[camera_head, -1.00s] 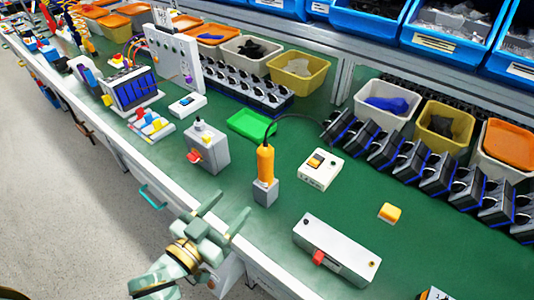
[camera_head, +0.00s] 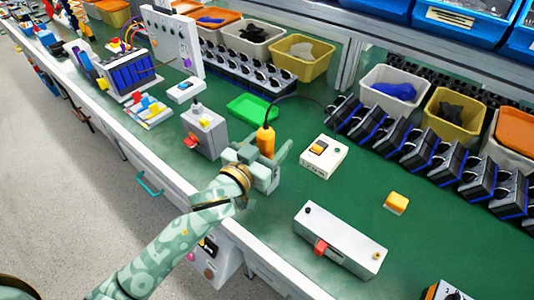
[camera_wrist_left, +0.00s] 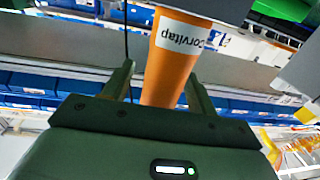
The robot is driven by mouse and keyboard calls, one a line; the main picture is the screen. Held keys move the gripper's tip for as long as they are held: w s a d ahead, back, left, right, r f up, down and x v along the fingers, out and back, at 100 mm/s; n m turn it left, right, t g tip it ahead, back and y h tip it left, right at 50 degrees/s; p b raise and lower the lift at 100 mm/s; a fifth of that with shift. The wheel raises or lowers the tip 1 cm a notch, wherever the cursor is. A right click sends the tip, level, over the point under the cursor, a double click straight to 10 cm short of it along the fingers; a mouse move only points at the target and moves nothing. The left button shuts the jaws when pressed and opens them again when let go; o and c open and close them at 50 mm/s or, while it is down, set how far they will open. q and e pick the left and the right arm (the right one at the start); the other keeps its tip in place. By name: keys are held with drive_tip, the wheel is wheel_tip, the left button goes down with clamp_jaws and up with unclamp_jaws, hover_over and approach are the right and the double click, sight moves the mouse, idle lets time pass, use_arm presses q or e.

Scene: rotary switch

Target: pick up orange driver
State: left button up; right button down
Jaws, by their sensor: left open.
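The orange driver (camera_head: 265,141) stands upright in its grey holder on the green bench, with a black cord from its top. My left gripper (camera_head: 268,155) is at the driver, its open fingers on either side of the orange body. In the left wrist view the driver (camera_wrist_left: 172,60), with a white "Corvitap" label, lies between the two open fingers (camera_wrist_left: 158,85), with a gap showing at the left finger. The gripper hides the driver's lower part and most of the holder in the head view. My right gripper is not in view.
A grey box with a red switch (camera_head: 205,130) stands just left of the driver. A white switch box (camera_head: 323,156) is to the right, and a long grey box (camera_head: 340,240) lies in front right. A green tray (camera_head: 252,108) is behind. Bench surface around the yellow block (camera_head: 396,203) is clear.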

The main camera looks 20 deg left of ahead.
use_arm(q)
drive_tip(key=shift+w, duration=0.2)
drive_tip(key=shift+s+r, duration=0.1)
